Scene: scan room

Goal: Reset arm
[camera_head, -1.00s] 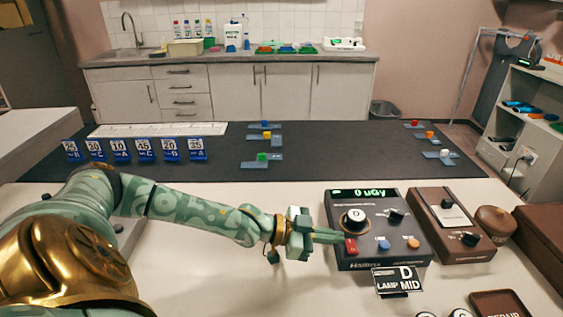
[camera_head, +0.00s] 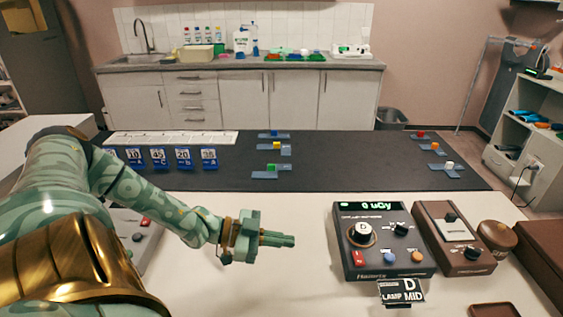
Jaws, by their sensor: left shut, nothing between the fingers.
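My left arm comes in from the left of the head view. Its gripper (camera_head: 277,239) is shut and empty, held over the pale table (camera_head: 240,285) and pointing right. It is apart from the dark control box (camera_head: 383,270), to the left of it. The box has a display reading 0 uGy, a knob marked D, a red button (camera_head: 359,258), a blue button (camera_head: 390,258) and an orange button. A sign reading "D LAMP MID" (camera_head: 402,293) stands at its front. My right gripper is out of view.
A brown box (camera_head: 455,237) and a round brown container (camera_head: 498,238) stand right of the control box. Another panel (camera_head: 140,235) is partly hidden behind my left arm. Blue numbered cards (camera_head: 183,158) and small coloured blocks stand on the black mat (camera_head: 350,165).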

